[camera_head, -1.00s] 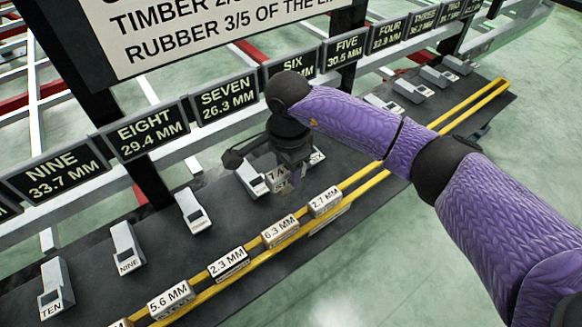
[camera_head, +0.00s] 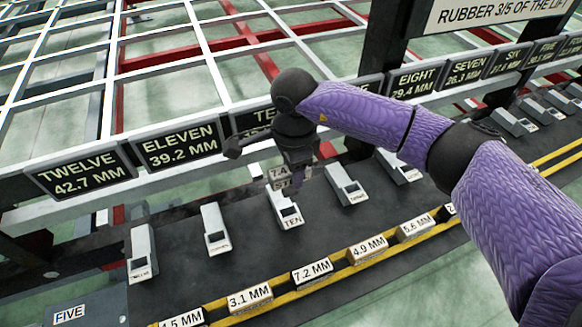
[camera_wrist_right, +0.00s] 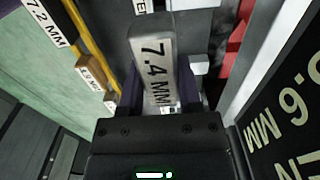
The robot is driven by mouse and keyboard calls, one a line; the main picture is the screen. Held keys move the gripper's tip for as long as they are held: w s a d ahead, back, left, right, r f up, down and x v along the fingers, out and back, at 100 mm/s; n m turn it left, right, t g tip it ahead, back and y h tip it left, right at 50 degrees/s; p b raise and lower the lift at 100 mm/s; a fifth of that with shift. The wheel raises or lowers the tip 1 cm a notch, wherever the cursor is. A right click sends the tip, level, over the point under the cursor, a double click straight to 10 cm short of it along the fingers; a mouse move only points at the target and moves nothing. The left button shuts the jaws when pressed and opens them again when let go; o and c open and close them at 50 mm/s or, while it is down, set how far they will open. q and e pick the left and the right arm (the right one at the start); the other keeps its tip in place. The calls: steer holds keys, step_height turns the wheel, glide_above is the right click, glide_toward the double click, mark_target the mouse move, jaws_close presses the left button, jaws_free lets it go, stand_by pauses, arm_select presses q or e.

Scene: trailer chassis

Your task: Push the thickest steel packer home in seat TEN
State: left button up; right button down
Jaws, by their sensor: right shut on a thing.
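My right gripper (camera_head: 297,172) is shut on a pale packer marked 7.4 MM (camera_head: 279,176), whose second label line, partly hidden, starts with ST. The packer (camera_wrist_right: 152,62) also shows between the fingers in the right wrist view. In the head view the gripper and packer are over the back end of seat TEN (camera_head: 286,212), a grey block with its name on the front. Whether the packer touches the seat cannot be told. My left gripper is not in view.
Packers marked 7.2 MM (camera_head: 312,271), 3.1 MM (camera_head: 250,297) and 4.9 MM (camera_head: 368,250) stand along the yellow-edged rack in front. Seats stand either side of TEN. Signs ELEVEN (camera_head: 180,146) and TWELVE (camera_head: 82,174) hang on the rail behind. A white and red frame lies beyond.

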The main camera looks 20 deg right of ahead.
mark_target(292, 190)
steer(key=shift+a, duration=0.25)
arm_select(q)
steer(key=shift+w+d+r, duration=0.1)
arm_select(e)
steer(key=shift+d, duration=0.15)
steer(key=shift+f+b, duration=1.65)
steer(key=shift+f, duration=1.3)
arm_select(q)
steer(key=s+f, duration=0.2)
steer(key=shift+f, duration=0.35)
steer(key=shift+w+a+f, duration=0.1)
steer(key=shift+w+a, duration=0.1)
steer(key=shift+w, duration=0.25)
arm_select(e)
steer(key=shift+r, duration=0.1)
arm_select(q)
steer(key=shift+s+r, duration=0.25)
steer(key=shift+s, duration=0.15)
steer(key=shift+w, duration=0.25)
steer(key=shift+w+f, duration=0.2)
arm_select(e)
steer(key=shift+f, duration=0.2)
